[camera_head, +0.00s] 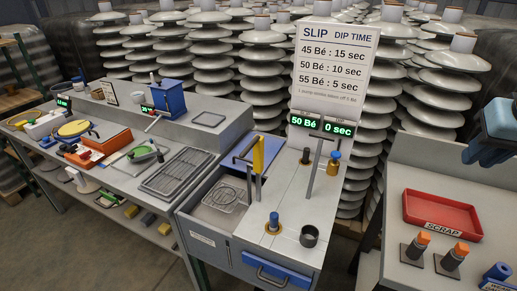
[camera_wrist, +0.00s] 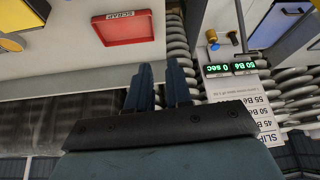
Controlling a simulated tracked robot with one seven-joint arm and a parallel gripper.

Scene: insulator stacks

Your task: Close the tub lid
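The tub (camera_head: 205,214) is a grey bay in the middle bench with a wire basket (camera_head: 226,197) inside; its opening is uncovered. A blue panel, apparently the tub lid (camera_head: 238,150), stands raised at the back of the opening. A yellow upright handle (camera_head: 258,154) on grey posts rises at the tub's right side; I cannot tell whether it joins the lid. In the wrist view a blue panel (camera_wrist: 278,22) with a bar shows at the upper right. My gripper (camera_head: 497,128) is at the far right, well away from the tub. In the wrist view its fingers (camera_wrist: 159,72) are apart, with nothing between them.
A sign post with a lit display (camera_head: 320,127) stands right of the tub. A red scrap tray (camera_head: 441,214) and orange-topped pieces (camera_head: 415,245) are on the right bench. A blue-topped peg (camera_head: 273,222) and dark ring (camera_head: 309,236) sit nearer. Insulator stacks fill the back.

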